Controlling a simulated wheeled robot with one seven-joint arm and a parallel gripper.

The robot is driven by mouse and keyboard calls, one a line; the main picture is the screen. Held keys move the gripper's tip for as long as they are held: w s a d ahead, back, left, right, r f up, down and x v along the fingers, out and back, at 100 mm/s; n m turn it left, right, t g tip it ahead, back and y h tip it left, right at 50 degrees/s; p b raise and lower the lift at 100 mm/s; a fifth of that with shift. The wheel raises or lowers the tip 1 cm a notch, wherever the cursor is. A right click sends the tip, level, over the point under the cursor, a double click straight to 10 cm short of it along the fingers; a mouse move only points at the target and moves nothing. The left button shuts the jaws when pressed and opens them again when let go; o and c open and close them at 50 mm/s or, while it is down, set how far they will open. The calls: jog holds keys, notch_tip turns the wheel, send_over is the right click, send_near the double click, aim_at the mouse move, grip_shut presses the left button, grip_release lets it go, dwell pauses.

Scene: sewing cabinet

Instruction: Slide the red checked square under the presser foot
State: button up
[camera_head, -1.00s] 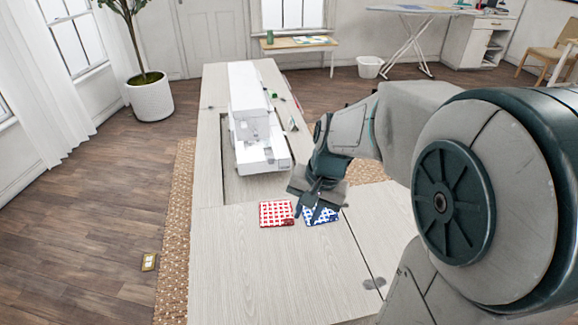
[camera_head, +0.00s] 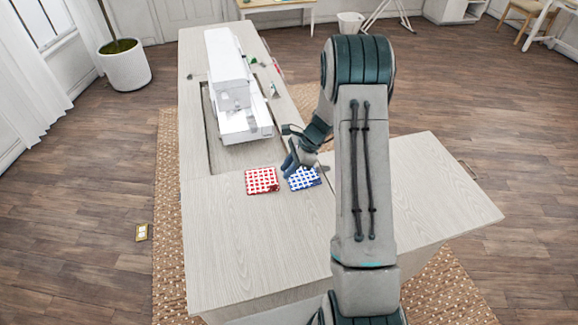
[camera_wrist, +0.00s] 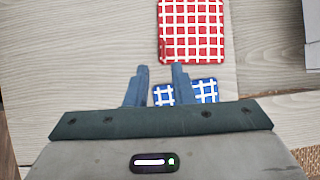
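The red checked square (camera_head: 262,180) lies flat on the pale wooden table, in front of the sewing machine. It also shows at the top of the wrist view (camera_wrist: 191,30), beyond my fingertips. The white sewing machine (camera_head: 228,80) stands in a recess of the table; its presser foot is too small to make out. My gripper (camera_head: 290,165) is at the blue checked square, to the right of the red one.
The blue checked square (camera_head: 304,178) lies just right of the red one, partly hidden by my fingers in the wrist view. The table (camera_head: 240,245) is clear in front of both squares. Small items (camera_head: 271,90) lie right of the machine.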

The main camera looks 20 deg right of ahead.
aim_at(279, 188)
jog(key=shift+w+d+f+m, duration=0.1)
jog(key=shift+w+f+m, duration=0.05)
jog(key=shift+f, duration=0.2)
jog(key=shift+w+d+f+m, duration=0.1)
jog(key=shift+f+m, duration=0.05)
jog(key=shift+f, duration=0.2)
jog(key=shift+b+x, duration=1.55)
jog(key=shift+x, duration=1.35)
jog(key=shift+a, duration=0.1)
grip_shut()
jog(key=shift+r, duration=0.1)
jog(key=shift+r+p, duration=1.7)
jog(key=shift+r, duration=0.8)
jog(key=shift+s+f, duration=0.1)
